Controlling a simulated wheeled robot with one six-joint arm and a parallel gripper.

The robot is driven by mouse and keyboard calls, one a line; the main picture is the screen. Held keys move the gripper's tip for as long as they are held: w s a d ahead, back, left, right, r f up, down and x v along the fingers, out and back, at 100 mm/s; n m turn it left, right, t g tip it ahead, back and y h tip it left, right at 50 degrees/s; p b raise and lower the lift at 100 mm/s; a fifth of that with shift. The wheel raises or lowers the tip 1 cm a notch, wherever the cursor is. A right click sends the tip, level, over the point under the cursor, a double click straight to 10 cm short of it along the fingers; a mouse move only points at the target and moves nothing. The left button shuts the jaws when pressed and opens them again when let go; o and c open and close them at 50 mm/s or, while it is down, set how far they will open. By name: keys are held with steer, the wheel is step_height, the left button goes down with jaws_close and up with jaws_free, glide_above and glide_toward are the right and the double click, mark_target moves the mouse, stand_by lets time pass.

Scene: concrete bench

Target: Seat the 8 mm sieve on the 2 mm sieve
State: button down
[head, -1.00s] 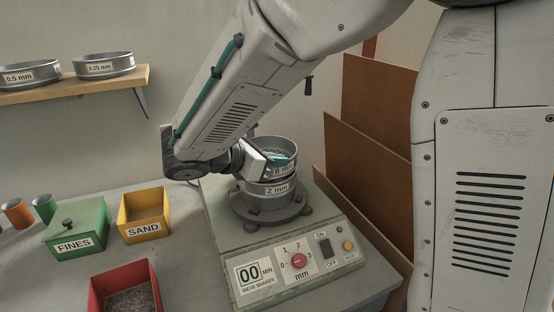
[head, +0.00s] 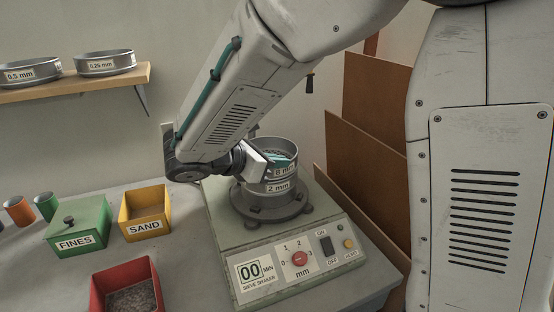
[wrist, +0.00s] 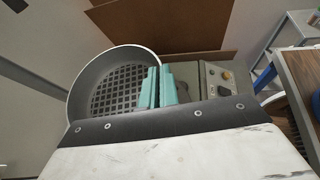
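The 8 mm sieve (head: 286,171) is a round metal sieve standing on top of the 2 mm sieve (head: 279,188). Their walls look in line and level, with no clear gap at the front. The 2 mm sieve sits on the shaker's round base. My gripper (head: 280,161) reaches in from the left, its teal fingers at the rim of the 8 mm sieve. In the wrist view, the fingers (wrist: 160,88) are close together on the wall of the 8 mm sieve (wrist: 117,92), whose coarse mesh shows. The far side of the joint is hidden.
The sieve shaker's panel (head: 295,262) faces front. Green FINES (head: 76,243), yellow SAND (head: 146,227) and red (head: 98,296) boxes stand left. Two sieves lie on the shelf (head: 95,86). Brown boards (head: 370,160) stand close behind at right.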

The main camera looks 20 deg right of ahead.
steer(key=shift+f, duration=0.1)
stand_by(0.3)
steer(key=c, duration=1.6)
jaws_free()
steer(key=v, duration=0.7)
steer(key=shift+s+a, duration=0.1)
steer(key=shift+a, duration=0.25)
